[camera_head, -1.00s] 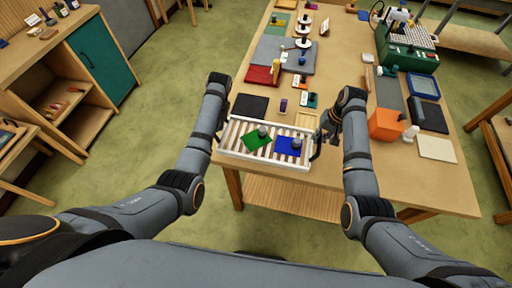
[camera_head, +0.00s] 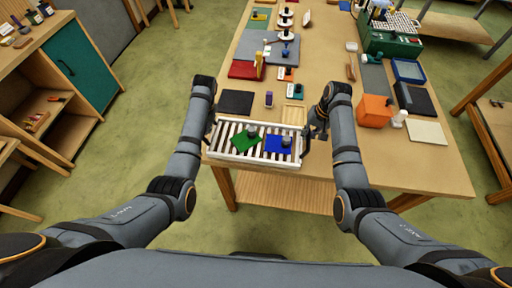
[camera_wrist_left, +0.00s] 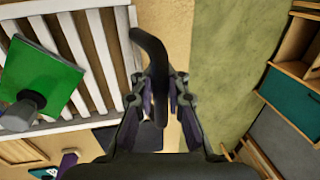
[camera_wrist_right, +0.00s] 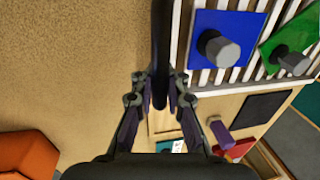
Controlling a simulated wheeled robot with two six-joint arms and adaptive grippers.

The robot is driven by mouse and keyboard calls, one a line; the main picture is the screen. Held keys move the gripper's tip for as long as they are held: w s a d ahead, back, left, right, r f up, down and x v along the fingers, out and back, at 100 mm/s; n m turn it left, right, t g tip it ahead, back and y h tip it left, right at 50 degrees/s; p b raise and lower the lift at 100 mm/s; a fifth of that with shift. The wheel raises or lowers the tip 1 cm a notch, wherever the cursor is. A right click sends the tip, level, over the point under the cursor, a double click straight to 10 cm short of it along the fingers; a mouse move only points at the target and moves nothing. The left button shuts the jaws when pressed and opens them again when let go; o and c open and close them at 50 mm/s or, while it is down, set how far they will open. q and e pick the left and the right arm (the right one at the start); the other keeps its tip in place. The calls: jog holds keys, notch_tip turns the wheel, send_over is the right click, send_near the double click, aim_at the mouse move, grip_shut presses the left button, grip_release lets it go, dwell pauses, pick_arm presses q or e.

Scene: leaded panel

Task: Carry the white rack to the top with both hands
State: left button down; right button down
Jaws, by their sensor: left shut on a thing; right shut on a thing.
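The white slatted rack (camera_head: 224,153) is level over the near edge of the bench. It carries a green square (camera_head: 243,140) and a blue square (camera_head: 278,145), each with a grey knob. My left gripper (camera_head: 209,131) is shut on the rack's left dark handle, which shows in the left wrist view (camera_wrist_left: 152,60). My right gripper (camera_head: 311,134) is shut on the right dark handle, seen in the right wrist view (camera_wrist_right: 160,50). The rack's underside is hidden, so I cannot tell whether it touches the bench.
The wooden bench (camera_head: 330,195) has a black mat (camera_head: 236,102), a red block (camera_head: 243,69) and a grey board (camera_head: 285,50) beyond the rack. A teal-doored cabinet (camera_head: 82,62) is at left.

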pick_arm(q)
jog(key=shift+b+x, duration=0.6)
jog(key=shift+x, duration=0.15)
pick_arm(e)
jog(key=shift+a+f, duration=0.15)
jog(key=shift+f, duration=0.55)
pick_arm(q)
jog(key=c, duration=1.5)
grip_release()
jog(key=shift+s+d+r, duration=0.1)
pick_arm(e)
jog(key=c, duration=1.5)
grip_release()
jog(key=shift+s+r, duration=0.1)
pick_arm(q)
jog(key=shift+o, duration=0.8)
jog(key=shift+s+r, duration=0.1)
pick_arm(e)
jog(key=shift+o, duration=0.7)
jog(key=shift+s, duration=0.1)
pick_arm(q)
jog(key=v, duration=1.1)
jog(key=shift+r, duration=0.4)
pick_arm(e)
notch_tip(320, 180, up, 12)
jog(key=d, duration=0.2)
jog(key=shift+d, duration=0.25)
